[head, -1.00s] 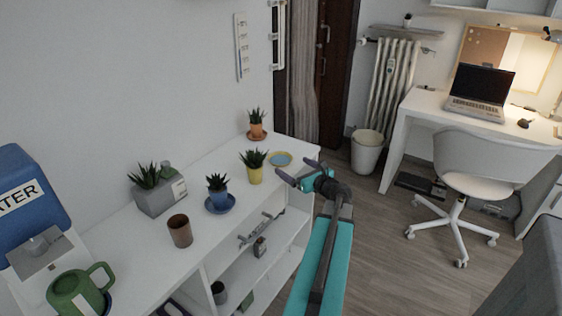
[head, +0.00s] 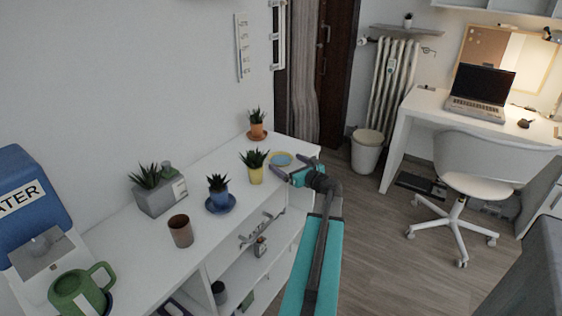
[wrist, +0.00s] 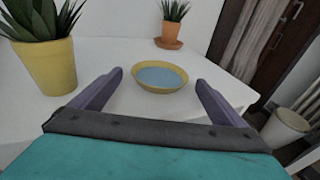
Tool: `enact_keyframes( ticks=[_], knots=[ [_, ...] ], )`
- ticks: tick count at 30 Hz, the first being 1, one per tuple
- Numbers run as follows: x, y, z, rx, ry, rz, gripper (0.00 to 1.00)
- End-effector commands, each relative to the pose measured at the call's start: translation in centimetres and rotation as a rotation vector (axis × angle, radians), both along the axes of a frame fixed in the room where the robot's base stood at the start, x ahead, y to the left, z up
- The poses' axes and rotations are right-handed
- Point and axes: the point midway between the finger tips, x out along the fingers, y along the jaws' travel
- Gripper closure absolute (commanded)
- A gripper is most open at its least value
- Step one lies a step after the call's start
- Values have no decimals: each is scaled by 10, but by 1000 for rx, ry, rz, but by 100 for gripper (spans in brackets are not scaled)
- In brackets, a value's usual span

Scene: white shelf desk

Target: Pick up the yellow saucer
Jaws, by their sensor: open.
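The yellow saucer (head: 271,159) lies on the white shelf top near its right end. It has a blue-grey inner face and shows whole in the wrist view (wrist: 161,86). My gripper (head: 288,168) is just to the right of the saucer in the head view, and its near finger covers a little of that area. In the wrist view my gripper (wrist: 158,82) is open, with its two purple fingers apart and pointing toward the saucer. The saucer appears between the fingertips and a little ahead of them. I cannot see any contact.
A yellow pot with a succulent (wrist: 50,66) stands close to the left finger. An orange pot on an orange saucer (wrist: 169,43) stands behind. The shelf's right edge is close.

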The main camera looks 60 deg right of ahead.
Motion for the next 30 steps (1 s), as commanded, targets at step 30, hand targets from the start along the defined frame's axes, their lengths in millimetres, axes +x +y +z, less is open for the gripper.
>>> enact_keyframes(
  ticks=[30],
  knots=[
    [23,-11,-4,0,-1,-2,25]
  ],
)
